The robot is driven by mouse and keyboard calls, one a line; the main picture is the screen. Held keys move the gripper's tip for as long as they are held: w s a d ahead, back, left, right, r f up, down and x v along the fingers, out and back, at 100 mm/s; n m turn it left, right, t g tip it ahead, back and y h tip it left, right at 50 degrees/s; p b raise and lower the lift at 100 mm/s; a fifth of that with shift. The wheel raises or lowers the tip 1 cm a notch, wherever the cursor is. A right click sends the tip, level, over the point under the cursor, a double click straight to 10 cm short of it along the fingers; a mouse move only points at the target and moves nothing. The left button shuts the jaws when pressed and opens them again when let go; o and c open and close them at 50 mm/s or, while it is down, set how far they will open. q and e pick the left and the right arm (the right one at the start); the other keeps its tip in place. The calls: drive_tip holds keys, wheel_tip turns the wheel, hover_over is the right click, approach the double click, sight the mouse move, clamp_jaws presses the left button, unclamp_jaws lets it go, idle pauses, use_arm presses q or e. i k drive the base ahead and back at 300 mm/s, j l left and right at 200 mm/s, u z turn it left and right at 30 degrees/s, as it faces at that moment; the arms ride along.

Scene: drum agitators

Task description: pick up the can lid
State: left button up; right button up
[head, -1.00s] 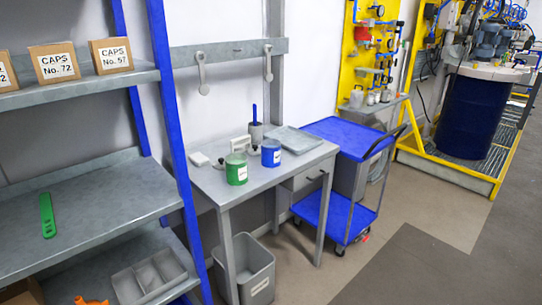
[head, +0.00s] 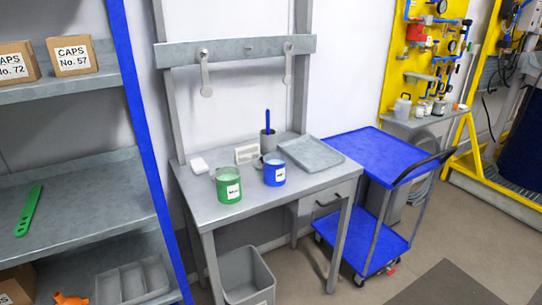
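A green can (head: 228,189) and a blue can (head: 274,174), each with a white label, stand upright on the grey workbench (head: 250,200). Both seem to have grey or pale tops, but they are too small to tell whether a lid sits on either one. I cannot make out a separate can lid. Neither of my grippers is in view.
Shelving is at left; floor at front right is clear.

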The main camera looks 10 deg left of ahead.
sight(259, 164)
drive_tip(key=i+l+u, duration=0.15)
drive_tip(key=l, duration=0.25)
drive_tip(key=i+l+u, duration=0.15)
drive_tip(key=l, duration=0.25)
drive_tip(key=i+l+u, duration=0.1)
drive_tip(key=l, duration=0.3)
drive_tip(key=i+l+u, duration=0.15)
drive_tip(key=l, duration=0.3)
drive_tip(key=i+l+u, duration=0.15)
drive_tip(key=l, duration=0.3)
drive_tip(key=l+u, duration=0.15)
drive_tip(key=l, duration=0.3)
drive_tip(key=i, duration=0.05)
